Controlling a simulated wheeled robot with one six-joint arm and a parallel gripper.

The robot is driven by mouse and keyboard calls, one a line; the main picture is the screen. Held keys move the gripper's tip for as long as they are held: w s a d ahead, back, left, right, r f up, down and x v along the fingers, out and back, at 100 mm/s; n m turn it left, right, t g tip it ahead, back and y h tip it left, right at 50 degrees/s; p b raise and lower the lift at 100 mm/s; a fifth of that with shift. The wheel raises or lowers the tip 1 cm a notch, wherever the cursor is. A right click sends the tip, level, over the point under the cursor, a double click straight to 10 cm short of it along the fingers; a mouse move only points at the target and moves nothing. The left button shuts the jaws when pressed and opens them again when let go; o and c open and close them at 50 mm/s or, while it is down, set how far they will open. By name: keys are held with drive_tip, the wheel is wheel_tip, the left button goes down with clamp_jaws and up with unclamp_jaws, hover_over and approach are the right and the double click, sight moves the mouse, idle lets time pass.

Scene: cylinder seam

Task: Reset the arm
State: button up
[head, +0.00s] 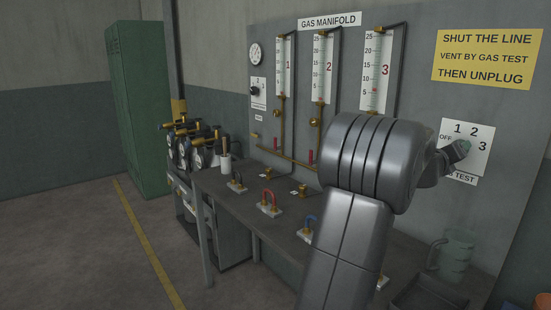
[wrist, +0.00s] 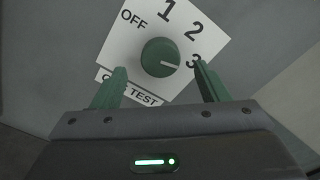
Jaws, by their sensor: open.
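My gripper (wrist: 160,80) is open, with its two green fingers spread in the wrist view. The round green gas test knob (wrist: 160,56) sits ahead of and between the fingertips, and neither finger visibly touches it. Its white mark points right, towards the 3. The knob's white plate (wrist: 125,45) reads OFF, 1, 2, 3, with a GAS TEST label below, partly hidden by the left finger. In the head view my gripper (head: 455,153) is at the same plate (head: 480,135) on the grey panel, and my arm covers part of the panel and bench.
The bench (head: 222,190) holds a red-handled hose or shackle (head: 268,200), a blue one (head: 309,226) and a clear jug (head: 456,256). Gauge tubes (head: 323,70) and brass pipes line the panel. The left floor is clear.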

drive_tip(key=b+v, duration=0.2)
drive_tip(key=v, duration=0.6)
drive_tip(key=w+d+n+p, duration=0.8)
drive_tip(key=d+n+p, duration=0.2)
drive_tip(key=n, duration=0.6)
drive_tip(key=shift+w+f, duration=0.2)
idle(0.6)
